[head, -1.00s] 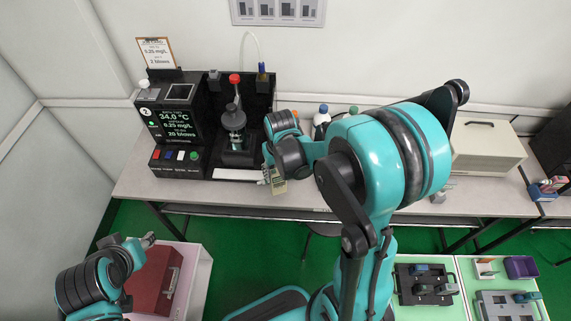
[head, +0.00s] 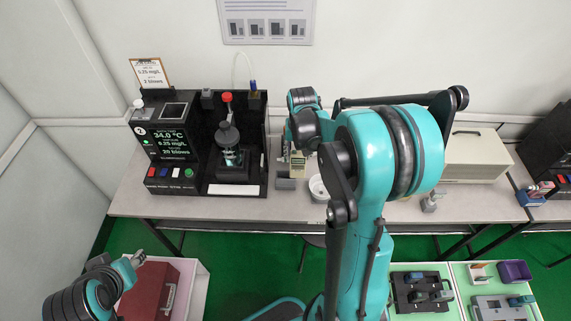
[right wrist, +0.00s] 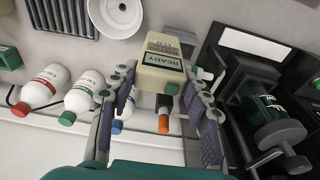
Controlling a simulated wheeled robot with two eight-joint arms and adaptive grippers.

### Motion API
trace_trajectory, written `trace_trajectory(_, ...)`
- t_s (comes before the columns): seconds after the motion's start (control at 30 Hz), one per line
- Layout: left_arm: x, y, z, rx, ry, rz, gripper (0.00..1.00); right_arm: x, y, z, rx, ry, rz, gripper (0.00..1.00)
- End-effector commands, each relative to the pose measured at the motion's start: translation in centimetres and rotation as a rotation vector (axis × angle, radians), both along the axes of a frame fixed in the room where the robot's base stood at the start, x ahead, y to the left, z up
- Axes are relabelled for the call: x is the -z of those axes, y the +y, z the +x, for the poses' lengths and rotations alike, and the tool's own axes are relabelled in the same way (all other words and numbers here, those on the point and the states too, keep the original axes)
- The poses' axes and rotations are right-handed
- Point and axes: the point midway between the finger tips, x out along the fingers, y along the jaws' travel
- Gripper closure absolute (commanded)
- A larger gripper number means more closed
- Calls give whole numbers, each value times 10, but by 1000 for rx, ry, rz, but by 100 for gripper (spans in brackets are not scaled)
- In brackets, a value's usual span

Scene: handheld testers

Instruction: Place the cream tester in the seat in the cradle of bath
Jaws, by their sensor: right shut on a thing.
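The cream tester (right wrist: 162,68), with a dark label reading READY, is between the two fingers of my right gripper (right wrist: 160,84) in the right wrist view. It also shows in the head view (head: 297,165), upright over the bench, right of the bath and apart from it. The bath (head: 168,150) is a black unit with a lit display and coloured buttons. Its right bay holds a dark glass jar (head: 228,136); I cannot make out the cradle's seat clearly. My left gripper (head: 138,258) is small at the lower left, and its jaws are unclear.
A grey block (head: 285,184) and a white bowl (head: 318,187) sit on the bench (head: 470,202) near the tester. White bottles (right wrist: 85,98) with coloured caps stand close by. A red case (head: 152,291) lies in a white bin at lower left.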

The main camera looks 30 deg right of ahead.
Motion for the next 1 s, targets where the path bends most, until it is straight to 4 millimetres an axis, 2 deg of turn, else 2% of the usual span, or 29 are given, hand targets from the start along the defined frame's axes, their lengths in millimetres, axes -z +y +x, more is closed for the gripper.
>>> trace_trajectory(0.1, 9, 0, 0, 0, 0, 0, 60, 18, 12, 24, -4, 0, 0, 99)
trace_trajectory(0.3, 13, 0, 0, 0, 0, 0, 60, 30, 22, 43, -2, 0, 1, 99)
trace_trajectory(0.43, 16, 0, 0, 0, 0, 0, 60, 37, 23, 45, 0, 0, 0, 99)
trace_trajectory(0.67, 29, 0, 0, 0, 0, 0, 60, 70, 23, 45, 0, 0, 0, 99)
trace_trajectory(1.0, 30, 0, 0, 0, 0, 0, 60, 73, 23, 45, -1, 0, 0, 99)
